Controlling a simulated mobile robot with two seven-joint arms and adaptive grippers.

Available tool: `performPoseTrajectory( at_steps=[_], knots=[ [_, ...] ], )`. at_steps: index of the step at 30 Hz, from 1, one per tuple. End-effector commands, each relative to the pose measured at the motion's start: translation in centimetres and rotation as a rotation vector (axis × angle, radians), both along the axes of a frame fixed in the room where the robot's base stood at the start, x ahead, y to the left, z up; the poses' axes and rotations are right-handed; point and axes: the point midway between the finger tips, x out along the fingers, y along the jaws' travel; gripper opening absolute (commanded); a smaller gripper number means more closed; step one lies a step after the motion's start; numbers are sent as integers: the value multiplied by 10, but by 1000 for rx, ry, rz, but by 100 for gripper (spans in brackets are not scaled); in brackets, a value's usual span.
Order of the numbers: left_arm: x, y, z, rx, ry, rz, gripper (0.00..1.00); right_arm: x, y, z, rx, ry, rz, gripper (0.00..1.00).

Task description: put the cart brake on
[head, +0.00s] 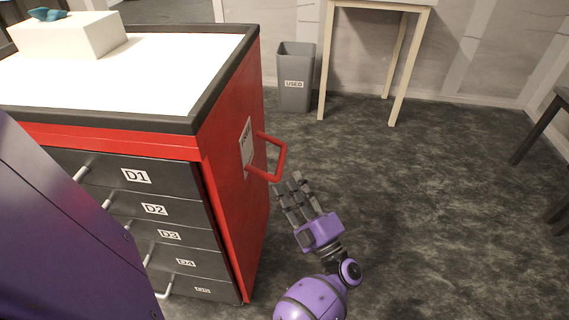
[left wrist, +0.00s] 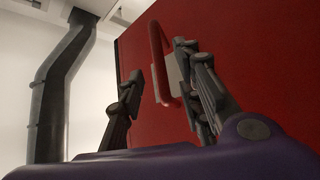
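The red cart (head: 232,165) stands at the left, with black drawers in front and a white top. A red bar handle (head: 281,159) sticks out of its side panel, by a white label (head: 246,140) that is partly hidden. My left gripper (head: 289,184) is just below the handle, fingers spread and empty. In the left wrist view the handle (left wrist: 157,50) appears between the open fingers (left wrist: 157,64), in front of the red panel (left wrist: 240,70); I cannot tell whether they touch it. I see no part that is clearly a brake. My right gripper is out of view.
A grey bin (head: 294,95) labelled USED stands behind the cart. A light wooden table (head: 399,66) is at the back, and dark furniture legs (head: 540,127) are at the right edge. The dark floor (head: 440,210) right of the cart is clear.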

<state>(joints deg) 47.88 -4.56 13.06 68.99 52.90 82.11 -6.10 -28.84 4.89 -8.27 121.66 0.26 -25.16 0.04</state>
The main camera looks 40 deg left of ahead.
Motion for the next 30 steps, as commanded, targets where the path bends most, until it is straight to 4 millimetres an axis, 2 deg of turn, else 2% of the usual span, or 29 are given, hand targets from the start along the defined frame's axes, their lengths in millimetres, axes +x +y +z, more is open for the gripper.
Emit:
performPoseTrajectory(
  at_steps=[3,9,27,30],
  knots=[
    [-7,-20,-10,-2,2,0,32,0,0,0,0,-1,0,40],
    [-13,-39,-18,-1,1,0,32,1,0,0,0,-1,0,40],
    [-14,-41,-19,0,-1,-2,32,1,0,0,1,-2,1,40],
    [-6,-43,-22,-7,14,-33,32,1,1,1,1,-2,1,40]
  ],
)
